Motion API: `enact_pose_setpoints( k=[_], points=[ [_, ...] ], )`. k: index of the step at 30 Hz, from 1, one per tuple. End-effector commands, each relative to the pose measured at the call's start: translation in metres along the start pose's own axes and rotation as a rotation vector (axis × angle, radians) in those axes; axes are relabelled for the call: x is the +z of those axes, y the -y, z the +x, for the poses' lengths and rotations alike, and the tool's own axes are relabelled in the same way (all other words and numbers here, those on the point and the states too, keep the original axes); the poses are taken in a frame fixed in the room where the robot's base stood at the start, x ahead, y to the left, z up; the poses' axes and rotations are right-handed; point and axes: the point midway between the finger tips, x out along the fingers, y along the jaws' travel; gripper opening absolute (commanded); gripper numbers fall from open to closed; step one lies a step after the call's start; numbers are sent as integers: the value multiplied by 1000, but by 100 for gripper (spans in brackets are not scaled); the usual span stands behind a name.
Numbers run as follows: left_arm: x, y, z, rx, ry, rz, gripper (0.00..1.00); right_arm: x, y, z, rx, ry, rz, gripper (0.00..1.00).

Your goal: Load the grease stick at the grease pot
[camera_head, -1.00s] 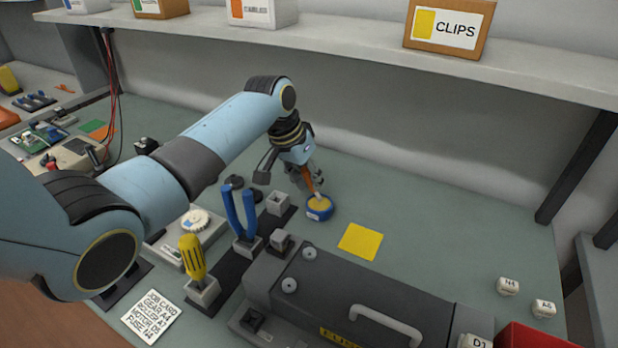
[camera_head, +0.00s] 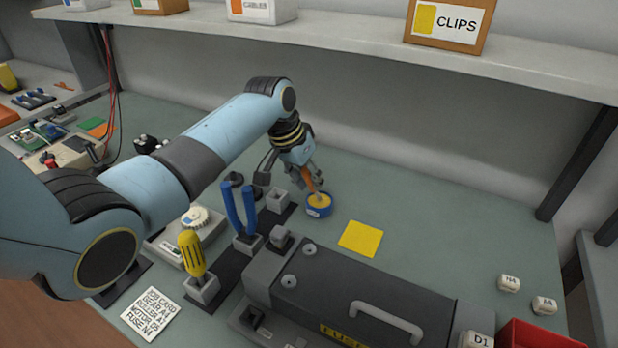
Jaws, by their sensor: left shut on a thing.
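The grease pot (camera_head: 319,208) is a small round blue tub with yellow grease inside, standing on the green bench mat left of a yellow square. My left gripper (camera_head: 312,184) is shut on the orange grease stick (camera_head: 308,181), tilted, just above and behind the pot. The stick's lower end meets the pot's opening or hangs right over it; how deep it reaches I cannot tell. My right gripper is out of view.
A tool rack with blue-handled pliers (camera_head: 240,212) and a yellow screwdriver (camera_head: 191,256) stands left of the pot. The grey fuser unit (camera_head: 340,285) fills the front. A yellow square (camera_head: 361,238) lies to the right. A shelf (camera_head: 330,48) runs above the back. The right mat is mostly clear.

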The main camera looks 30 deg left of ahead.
Motion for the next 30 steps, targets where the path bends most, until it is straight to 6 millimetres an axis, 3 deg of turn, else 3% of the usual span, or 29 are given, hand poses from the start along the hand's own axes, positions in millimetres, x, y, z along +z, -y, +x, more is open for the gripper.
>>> enact_pose_setpoints(
  k=[30],
  points=[
    [3, 0, 2, 1, 6, -1, 2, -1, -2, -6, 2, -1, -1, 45]
  ],
)
